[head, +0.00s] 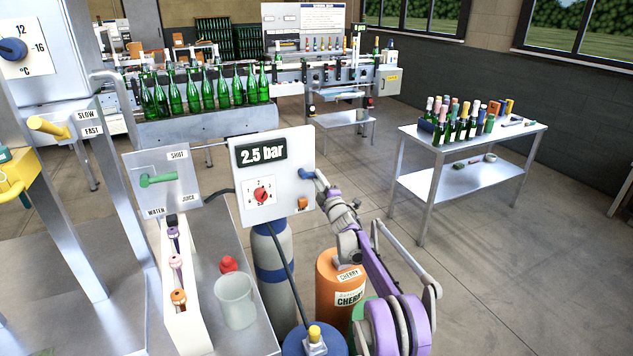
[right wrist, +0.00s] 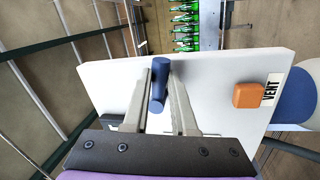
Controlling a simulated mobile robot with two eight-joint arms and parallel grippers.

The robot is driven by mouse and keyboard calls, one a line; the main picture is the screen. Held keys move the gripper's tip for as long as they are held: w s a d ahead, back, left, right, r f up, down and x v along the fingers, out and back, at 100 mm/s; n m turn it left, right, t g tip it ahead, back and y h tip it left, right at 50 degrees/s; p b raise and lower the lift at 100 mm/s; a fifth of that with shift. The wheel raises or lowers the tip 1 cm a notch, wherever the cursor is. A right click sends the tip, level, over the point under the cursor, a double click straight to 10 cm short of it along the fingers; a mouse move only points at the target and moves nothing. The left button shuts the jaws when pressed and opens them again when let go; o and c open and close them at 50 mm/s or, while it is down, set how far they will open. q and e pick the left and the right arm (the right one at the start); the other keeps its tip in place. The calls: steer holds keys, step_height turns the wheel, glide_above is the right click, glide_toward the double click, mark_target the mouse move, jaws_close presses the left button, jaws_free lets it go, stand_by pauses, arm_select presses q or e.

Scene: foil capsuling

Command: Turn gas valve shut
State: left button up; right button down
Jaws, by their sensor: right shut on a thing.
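A blue handle (head: 306,174) sticks out at the right side of the white gas panel (head: 302,150), which carries a "2.5 bar" display (head: 263,149) and a red dial (head: 262,195). My right gripper (head: 320,180) is at the handle. In the right wrist view the blue handle (right wrist: 159,92) lies between the two fingers of my right gripper (right wrist: 165,85), which is shut on it. No label for this handle is readable. An orange vent button (right wrist: 249,95) sits on the same panel, beside the gripper. My left gripper is out of view.
Left of the panel stands a water and juice plate with a green lever (head: 158,179). A grey gas cylinder (head: 273,258) and an orange cherry drum (head: 338,285) stand below. A side table (head: 470,160) with small bottles is at right; floor between is clear.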

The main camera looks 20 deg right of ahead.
steer(key=shift+d+r+n+y, duration=0.1)
steer(key=shift+r+n+y, duration=0.2)
steer(key=shift+n, duration=0.5)
steer(key=shift+d+r+n+y, duration=0.1)
steer(key=shift+r+n+y, duration=0.15)
steer(key=shift+n, duration=0.55)
steer(key=shift+p, duration=0.3)
steer(key=c, duration=0.7)
jaws_free()
steer(key=s+b, duration=0.1)
steer(key=s, duration=0.2)
steer(key=s+f+b, duration=0.1)
steer(key=s, duration=0.3)
steer(key=s+f, duration=0.1)
steer(key=s, duration=0.2)
steer(key=shift+s+b, duration=0.3)
steer(key=shift+b, duration=0.1)
